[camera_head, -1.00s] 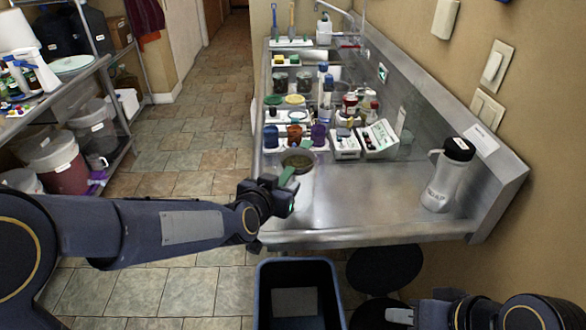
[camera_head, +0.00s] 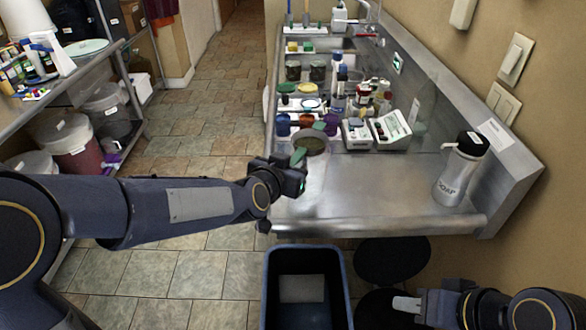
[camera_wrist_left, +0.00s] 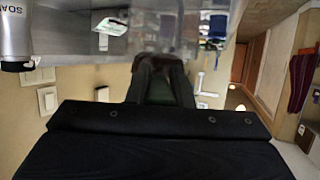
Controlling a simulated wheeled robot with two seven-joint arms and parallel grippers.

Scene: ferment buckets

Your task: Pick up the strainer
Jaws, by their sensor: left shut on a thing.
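The strainer (camera_head: 312,145) is a round, shallow, dark mesh bowl with a pale rim and a green handle (camera_head: 298,156). In the head view it is at the left edge of the steel counter, close to the coloured cups; I cannot tell whether it touches the counter. My left gripper (camera_head: 297,168) is shut on its handle from the near side. In the left wrist view the dark fingers (camera_wrist_left: 160,82) are together, and the strainer's bowl is not clear there. My right gripper (camera_head: 405,303) is at the lower right, away from the strainer, its jaws not clear.
Blue, brown and purple cups (camera_head: 307,121) stand just behind the strainer, with white boxed meters (camera_head: 389,128) to the right. A soap bottle (camera_head: 460,170) stands at the counter's right. A dark bin (camera_head: 305,288) is on the floor in front. The counter's near middle (camera_head: 375,190) is clear.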

